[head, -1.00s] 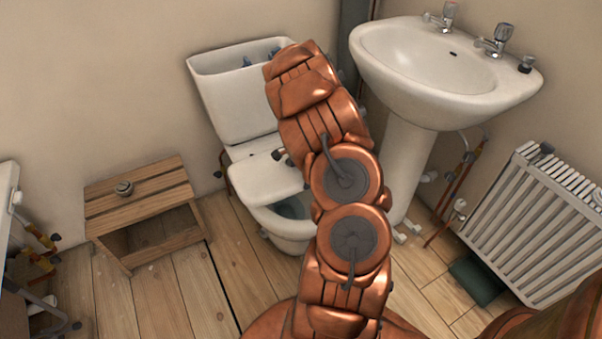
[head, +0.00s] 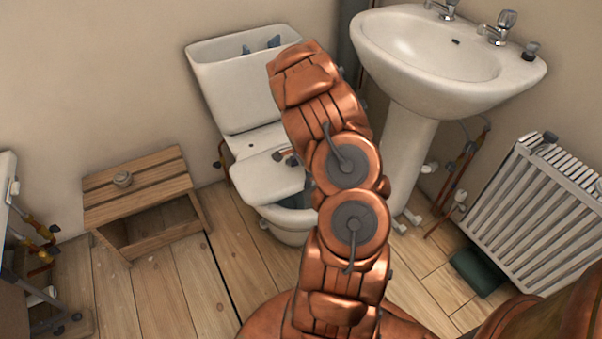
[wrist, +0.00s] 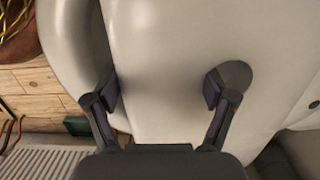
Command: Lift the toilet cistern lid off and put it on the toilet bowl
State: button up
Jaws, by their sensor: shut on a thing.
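The toilet (head: 285,226) stands against the back wall. Its cistern (head: 238,92) is open at the top, with blue fittings showing inside. The cistern lid (head: 258,177), a white slab, is at the bowl in front of the cistern and covers much of its opening; a dark part of the opening shows at its right. I cannot tell whether it touches the rim. My gripper (wrist: 163,90) is shut on the lid, its fingers wide apart against white surface in the wrist view. In the head view my arm hides most of the gripper and the bowl's right side.
A wooden stool (head: 140,185) with a small round object on it stands left of the toilet. A pedestal basin (head: 440,65) is close on the right, and a white radiator (head: 540,215) is farther right. Bare floorboards lie between stool and toilet.

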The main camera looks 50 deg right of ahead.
jog(key=shift+r, duration=0.1)
jog(key=o, duration=1.5)
jog(key=shift+o, duration=0.9)
notch_tip(320, 180, up, 12)
jog(key=d, duration=0.1)
jog(key=shift+s+d, duration=0.2)
jog(key=shift+s, duration=0.05)
